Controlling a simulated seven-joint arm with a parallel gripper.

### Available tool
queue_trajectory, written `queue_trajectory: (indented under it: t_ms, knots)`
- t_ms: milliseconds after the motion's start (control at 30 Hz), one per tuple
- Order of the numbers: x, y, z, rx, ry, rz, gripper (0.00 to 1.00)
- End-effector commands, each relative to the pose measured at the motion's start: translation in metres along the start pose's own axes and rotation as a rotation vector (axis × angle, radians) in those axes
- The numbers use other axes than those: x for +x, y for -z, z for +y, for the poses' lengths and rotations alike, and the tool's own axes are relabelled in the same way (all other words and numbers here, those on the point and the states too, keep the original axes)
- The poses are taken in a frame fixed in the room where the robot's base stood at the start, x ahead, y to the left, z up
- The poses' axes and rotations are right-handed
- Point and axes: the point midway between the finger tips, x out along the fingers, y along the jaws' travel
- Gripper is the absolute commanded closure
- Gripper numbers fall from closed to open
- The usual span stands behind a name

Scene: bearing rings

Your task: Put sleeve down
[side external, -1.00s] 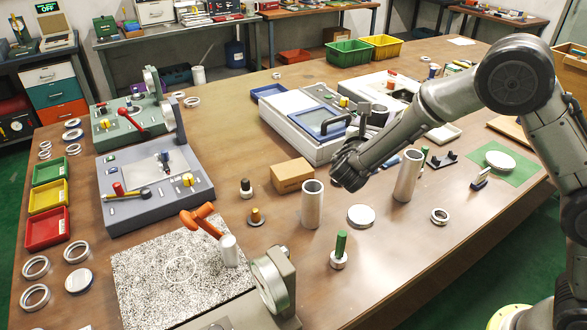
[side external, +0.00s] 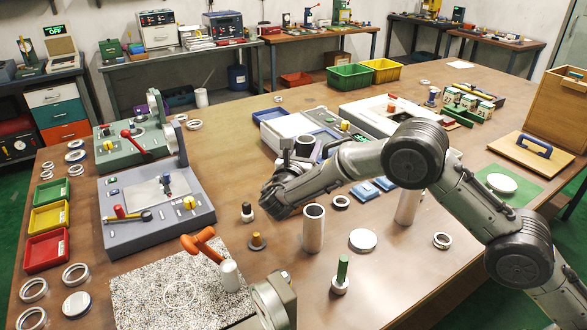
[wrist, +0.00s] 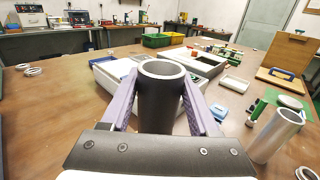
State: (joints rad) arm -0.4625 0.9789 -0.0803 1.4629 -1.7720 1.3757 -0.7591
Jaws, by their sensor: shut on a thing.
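The sleeve (wrist: 162,98) is a dark grey hollow cylinder with a lighter rim, upright between the two purple-grey fingers of my gripper (wrist: 161,88) in the wrist view. My gripper is shut on its sides. In the side external view my gripper (side external: 294,160) holds the sleeve (side external: 306,145) up in front of the white-grey machine, left of the arm. The sleeve's lower part is hidden there by my wrist. From these views I cannot tell how high its lower end is above the table.
Two silver tubes stand upright nearby, one front (side external: 313,230) and one right (side external: 405,206). A white disc (side external: 362,240), a ring (side external: 341,202) and a green-topped peg (side external: 341,275) lie or stand around them. A grey fixture (side external: 155,195) is left.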

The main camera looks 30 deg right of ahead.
Motion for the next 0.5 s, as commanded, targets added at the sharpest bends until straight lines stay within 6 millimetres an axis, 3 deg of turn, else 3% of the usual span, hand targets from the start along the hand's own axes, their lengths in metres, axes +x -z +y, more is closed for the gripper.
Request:
queue_trajectory:
  t_ms: [233,500]
  knots:
    - [0.017,0.034,0.024,0.004,0.001,-0.005,1.00]
    - [0.025,0.049,0.035,0.005,0.001,-0.005,1.00]
